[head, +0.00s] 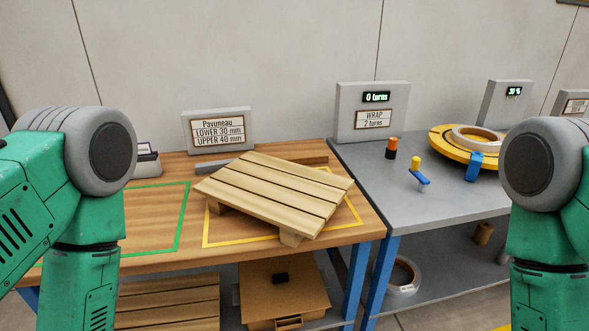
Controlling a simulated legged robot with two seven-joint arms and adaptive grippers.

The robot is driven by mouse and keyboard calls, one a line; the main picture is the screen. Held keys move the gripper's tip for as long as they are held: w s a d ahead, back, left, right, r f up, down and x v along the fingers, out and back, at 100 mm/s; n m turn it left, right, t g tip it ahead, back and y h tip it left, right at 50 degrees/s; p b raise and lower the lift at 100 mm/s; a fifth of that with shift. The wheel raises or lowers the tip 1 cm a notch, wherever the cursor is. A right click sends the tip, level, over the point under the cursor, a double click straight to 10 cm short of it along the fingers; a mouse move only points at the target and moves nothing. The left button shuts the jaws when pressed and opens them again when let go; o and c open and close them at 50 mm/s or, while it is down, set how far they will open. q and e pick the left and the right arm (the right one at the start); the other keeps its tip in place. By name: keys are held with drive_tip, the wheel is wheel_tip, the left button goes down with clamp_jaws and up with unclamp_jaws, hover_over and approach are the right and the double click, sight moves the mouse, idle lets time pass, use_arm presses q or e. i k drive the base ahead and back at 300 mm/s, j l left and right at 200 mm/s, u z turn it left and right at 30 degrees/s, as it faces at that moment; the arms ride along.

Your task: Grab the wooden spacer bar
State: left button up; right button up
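A brown bar (314,159) that looks like the wooden spacer bar lies at the back of the wooden table, behind the slatted pallet (275,192). Its left part is hidden behind the pallet. A grey bar (213,165) lies to its left, also partly hidden by the pallet. The pallet sits tilted over the yellow outlined square (215,242). My two green arms stand at the left and right edges of the picture. Neither gripper shows, so I cannot see what they hold.
A green outlined area (150,253) on the wooden table (355,231) is clear where it shows. Sign plates stand behind.

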sight(323, 157)
drive_tip(key=i+l, duration=0.2)
drive_tip(key=l, duration=0.2)
drive_tip(key=i+l, duration=0.2)
drive_tip(key=l, duration=0.2)
drive_tip(key=i+l, duration=0.25)
drive_tip(key=l, duration=0.2)
